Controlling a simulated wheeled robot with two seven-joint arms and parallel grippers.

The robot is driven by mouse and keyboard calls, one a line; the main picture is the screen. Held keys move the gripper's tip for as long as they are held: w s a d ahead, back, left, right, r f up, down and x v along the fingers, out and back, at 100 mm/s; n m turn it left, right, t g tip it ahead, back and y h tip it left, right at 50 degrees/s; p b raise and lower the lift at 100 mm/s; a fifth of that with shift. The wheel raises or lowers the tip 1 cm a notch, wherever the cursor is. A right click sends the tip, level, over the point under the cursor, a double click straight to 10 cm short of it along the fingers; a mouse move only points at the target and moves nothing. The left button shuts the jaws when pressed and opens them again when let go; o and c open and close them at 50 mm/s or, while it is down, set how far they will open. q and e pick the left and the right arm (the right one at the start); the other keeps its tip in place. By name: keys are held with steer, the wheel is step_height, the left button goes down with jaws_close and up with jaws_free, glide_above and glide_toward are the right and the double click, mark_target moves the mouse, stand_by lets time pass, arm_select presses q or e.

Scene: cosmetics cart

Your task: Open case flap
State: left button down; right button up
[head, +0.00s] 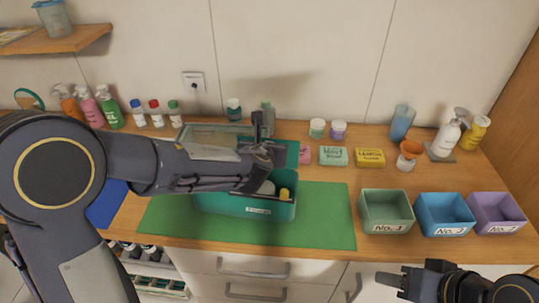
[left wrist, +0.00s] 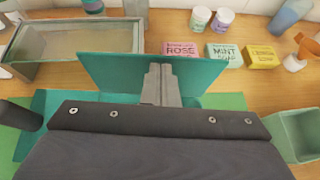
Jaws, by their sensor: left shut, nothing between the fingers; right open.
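The teal case (head: 235,208) stands on the green mat, and a white item and a yellow item (head: 285,193) show inside it. Its teal flap (head: 293,153) stands raised at the back, largely hidden by my left arm in the head view. The left wrist view shows the flap (left wrist: 110,72) as an upright panel. My left gripper (head: 262,125) is shut and empty; its fingers (left wrist: 160,84) overlap the flap's middle in the wrist view. Contact cannot be told. My right gripper (head: 388,280) is open and empty at the lower right, in front of the counter.
Soap boxes (head: 333,156) and small jars (head: 317,128) stand behind the case. A glass-like tray (left wrist: 75,40) lies to its back left. Green, blue and purple bins (head: 385,212) stand right. Bottles (head: 108,108) line the back left. The mat's right part (head: 325,220) is clear.

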arm_select(q)
steer(key=shift+w+r, duration=0.15)
steer(key=shift+w, duration=0.3)
stand_by(0.4)
steer(key=d+v, duration=0.1)
steer(key=v, duration=0.7)
steer(key=s+a+f+n+g+y, duration=0.1)
steer(key=s+a+f+n+g, duration=0.15)
steer(key=s+a+n, duration=0.65)
steer(key=s+a+f+n+g+y, duration=0.1)
steer(key=s+a+n+g+y, duration=0.3)
steer(key=a+n, duration=0.8)
steer(key=s+d+n+h, duration=0.2)
steer(key=s+n, duration=0.4)
steer(key=n, duration=0.3)
steer(key=s+d+f+n+h, duration=0.1)
steer(key=s+d+n+h, duration=0.2)
steer(key=s+n+h, duration=0.2)
steer(key=s+n, duration=0.2)
steer(key=n, duration=0.2)
steer(key=shift+s+f+h, duration=0.2)
steer(key=shift+s+h, duration=0.05)
steer(key=shift+h, duration=0.05)
